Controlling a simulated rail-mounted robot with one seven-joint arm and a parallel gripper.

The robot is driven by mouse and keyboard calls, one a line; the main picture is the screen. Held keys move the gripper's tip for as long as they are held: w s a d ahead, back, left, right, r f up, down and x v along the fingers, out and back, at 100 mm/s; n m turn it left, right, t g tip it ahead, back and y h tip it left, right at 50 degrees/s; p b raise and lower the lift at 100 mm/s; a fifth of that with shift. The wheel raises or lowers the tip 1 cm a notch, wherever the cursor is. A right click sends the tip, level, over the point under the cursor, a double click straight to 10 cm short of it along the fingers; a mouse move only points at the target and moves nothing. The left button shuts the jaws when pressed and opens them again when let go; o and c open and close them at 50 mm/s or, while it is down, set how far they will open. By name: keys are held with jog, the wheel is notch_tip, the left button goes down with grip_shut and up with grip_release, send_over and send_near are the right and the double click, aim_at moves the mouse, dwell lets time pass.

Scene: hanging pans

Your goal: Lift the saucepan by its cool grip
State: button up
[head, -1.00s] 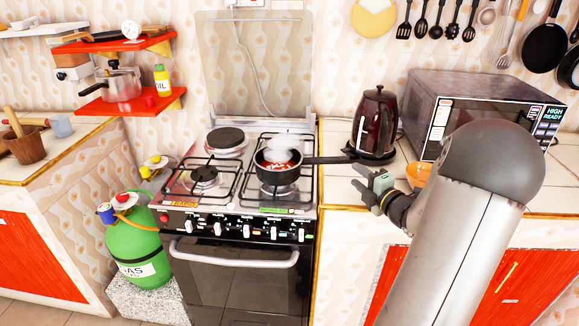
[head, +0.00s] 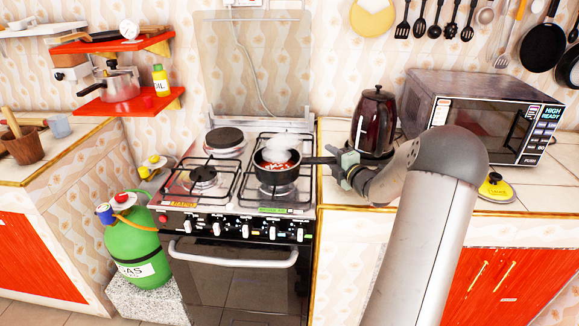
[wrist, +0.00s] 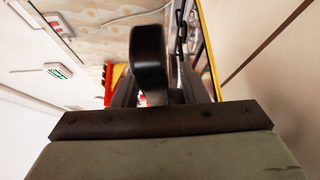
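The black saucepan (head: 277,176) sits on the front right burner of the stove, with red and white food inside and pale steam above. Its long black handle (head: 318,160) points right, past the stove edge over the counter. My gripper (head: 341,165) is at the handle's outer end. In the wrist view the dark handle end (wrist: 149,55) stands between my two fingers (wrist: 158,90), with a gap visible on its right side. The fingers look open around the handle. Their exact contact with it is hidden in the head view.
A dark red kettle (head: 374,118) stands on the counter just behind my gripper. A microwave (head: 480,110) is farther right, with a small yellow-and-black object (head: 495,188) before it. The stove (head: 235,195) has other, empty burners to the left.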

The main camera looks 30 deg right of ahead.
grip_shut()
jog(key=shift+r, duration=0.2)
